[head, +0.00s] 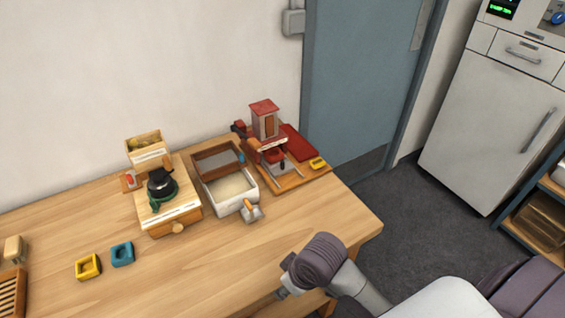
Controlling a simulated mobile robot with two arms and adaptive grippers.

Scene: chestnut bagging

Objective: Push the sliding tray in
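A red machine (265,121) with a small tower stands at the back right of the wooden table, on a wooden base (292,184) with light rails at its front. A flat red panel (298,143) lies at its right side. I cannot tell for sure which part is the sliding tray, or how far out it is. One arm of mine comes in from the lower right, and its gripper (285,291) is small and partly hidden by the wrist near the table's front edge. Its fingers are unclear. It is apart from the machine. My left gripper is not in view.
A white bin (232,203) with a brown-framed lid and a metal scoop (252,211) stands left of the machine. Further left are a wooden box (173,220) with a dark pot (160,184), and blue (122,254) and yellow (88,267) blocks. The table's (320,216) front right is clear.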

